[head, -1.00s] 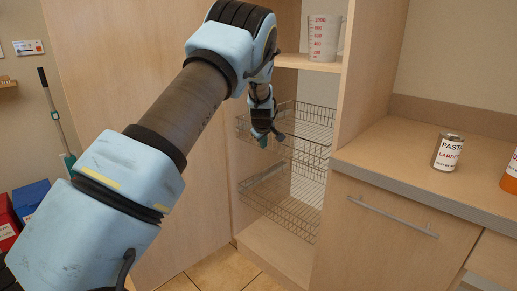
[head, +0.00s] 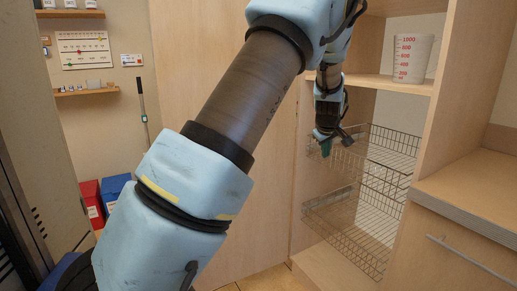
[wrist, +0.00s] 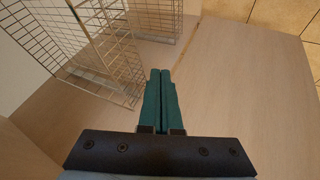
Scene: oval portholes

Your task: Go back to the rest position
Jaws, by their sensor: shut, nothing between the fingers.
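My gripper (head: 334,144) is at the tall cupboard, at the front of the upper wire basket (head: 395,150). In the wrist view its two green fingers (wrist: 160,88) lie side by side, closed, with nothing between them. They point down past the wire baskets (wrist: 115,45) toward a pale wooden panel. My arm reaches from the lower left across the head view. I cannot tell from the head view whether the gripper touches the basket.
A measuring cup (head: 412,57) stands on the shelf above the baskets. A lower wire basket (head: 350,225) sits below. A countertop (head: 480,190) is at the right. Tiled floor (wrist: 285,20) shows in the wrist view.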

